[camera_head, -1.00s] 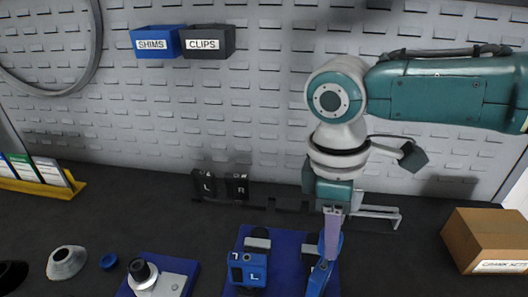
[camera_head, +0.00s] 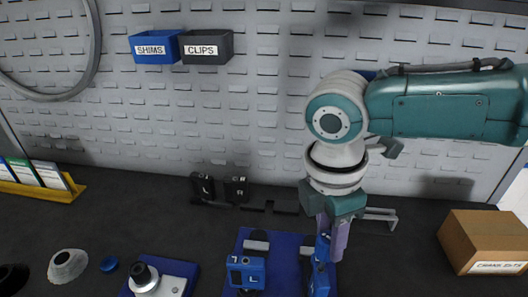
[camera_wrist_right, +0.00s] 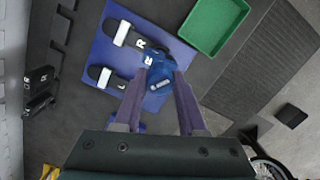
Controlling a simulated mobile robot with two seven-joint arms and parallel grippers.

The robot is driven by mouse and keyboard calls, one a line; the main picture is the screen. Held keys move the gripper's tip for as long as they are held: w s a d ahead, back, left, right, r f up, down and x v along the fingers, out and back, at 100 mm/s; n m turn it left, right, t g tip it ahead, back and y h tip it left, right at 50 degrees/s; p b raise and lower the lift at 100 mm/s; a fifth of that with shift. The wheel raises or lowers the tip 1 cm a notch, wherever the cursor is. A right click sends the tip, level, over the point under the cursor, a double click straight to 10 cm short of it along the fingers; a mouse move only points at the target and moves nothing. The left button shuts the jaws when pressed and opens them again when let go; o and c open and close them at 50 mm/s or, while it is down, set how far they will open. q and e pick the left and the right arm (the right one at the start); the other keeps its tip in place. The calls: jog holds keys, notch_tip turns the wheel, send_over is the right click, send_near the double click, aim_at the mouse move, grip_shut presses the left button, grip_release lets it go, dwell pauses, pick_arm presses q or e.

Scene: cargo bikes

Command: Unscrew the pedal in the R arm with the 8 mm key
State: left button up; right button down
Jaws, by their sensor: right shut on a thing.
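My right gripper (camera_head: 332,240) points down over the blue mat (camera_head: 284,243), with its purple fingers at the right-hand blue fixture (camera_head: 319,283). It is shut on a blue piece (camera_wrist_right: 158,77) between its fingertips in the right wrist view (camera_wrist_right: 160,78). I cannot tell for certain whether this piece is the 8 mm key. The dark R arm (camera_wrist_right: 126,33), with a white block across it, lies under the fixture. The L arm (camera_wrist_right: 101,75) lies beside it, by the blue fixture marked L (camera_head: 247,271). The pedal's thread is hidden. My left gripper is not in view.
Black blocks marked L (camera_head: 202,187) and R (camera_head: 237,189) stand at the back. Grey metal bars (camera_head: 379,217) stick out behind my gripper. A cardboard box (camera_head: 485,240) stands at right. A green tray (camera_wrist_right: 214,24) lies beyond the mat in the wrist view.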

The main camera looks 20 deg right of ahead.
jog(key=n, duration=0.3)
jog(key=shift+s+d+f+p, duration=0.1)
jog(key=shift+p, duration=0.25)
jog(key=n, duration=0.3)
jog(key=shift+f+t, duration=0.1)
jog(key=shift+t, duration=0.2)
jog(key=shift+r+p, duration=0.6)
jog(key=shift+p, duration=0.2)
